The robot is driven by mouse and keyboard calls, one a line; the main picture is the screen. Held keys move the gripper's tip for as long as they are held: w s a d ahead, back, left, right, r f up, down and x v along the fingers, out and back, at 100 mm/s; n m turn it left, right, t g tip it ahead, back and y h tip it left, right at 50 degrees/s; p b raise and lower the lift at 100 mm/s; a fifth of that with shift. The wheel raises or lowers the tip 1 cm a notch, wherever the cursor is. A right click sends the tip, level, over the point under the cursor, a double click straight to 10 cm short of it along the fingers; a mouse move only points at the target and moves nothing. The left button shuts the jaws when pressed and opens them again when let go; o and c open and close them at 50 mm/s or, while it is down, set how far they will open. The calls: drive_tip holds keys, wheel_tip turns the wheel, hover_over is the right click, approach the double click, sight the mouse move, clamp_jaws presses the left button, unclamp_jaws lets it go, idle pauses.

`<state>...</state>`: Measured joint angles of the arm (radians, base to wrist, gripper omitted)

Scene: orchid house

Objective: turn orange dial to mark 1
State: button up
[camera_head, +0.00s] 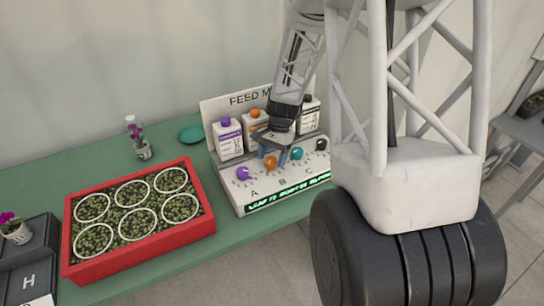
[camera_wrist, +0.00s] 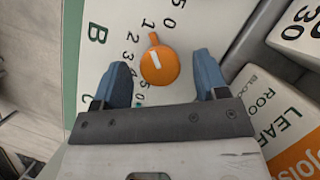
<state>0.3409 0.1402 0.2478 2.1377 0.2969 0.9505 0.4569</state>
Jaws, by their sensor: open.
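The orange dial (camera_head: 270,164) is on the sloped face of the white feed panel (camera_head: 228,190), between a purple dial (camera_head: 243,173) and a teal dial (camera_head: 297,153). In the wrist view the orange dial (camera_wrist: 160,67) has a white line and a small nub at its upper edge. The nub points up, close to the printed 1 (camera_wrist: 148,22), with the 0 (camera_wrist: 168,28) just right. My gripper (camera_wrist: 162,78) is open, its blue fingers on either side of the dial with visible gaps. In the head view my gripper (camera_head: 273,150) is over the panel just behind the dial.
Bottles (camera_head: 229,140) stand along the panel's back; a black dial (camera_head: 321,144) is at its right.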

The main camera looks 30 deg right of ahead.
drive_tip(key=v, duration=0.7)
drive_tip(key=shift+d+r, duration=0.15)
drive_tip(key=shift+r, duration=0.2)
drive_tip(key=shift+w, duration=0.1)
idle(0.5)
drive_tip(key=s+a+r+n+t+h, duration=0.25)
drive_tip(key=s+a+r+n, duration=0.35)
drive_tip(key=s+a+r, duration=0.6)
drive_tip(key=s+a+r+n+t, duration=0.1)
drive_tip(key=s+a+r+n, duration=0.1)
drive_tip(key=s, duration=0.5)
drive_tip(key=s+a+r+n+t+h, duration=0.1)
drive_tip(key=s+a+r+n, duration=0.1)
drive_tip(key=s, duration=0.6)
drive_tip(key=shift+a+n, duration=0.6)
drive_tip(key=shift+n, duration=0.1)
drive_tip(key=shift+w+t, duration=0.1)
drive_tip(key=shift+t, duration=0.15)
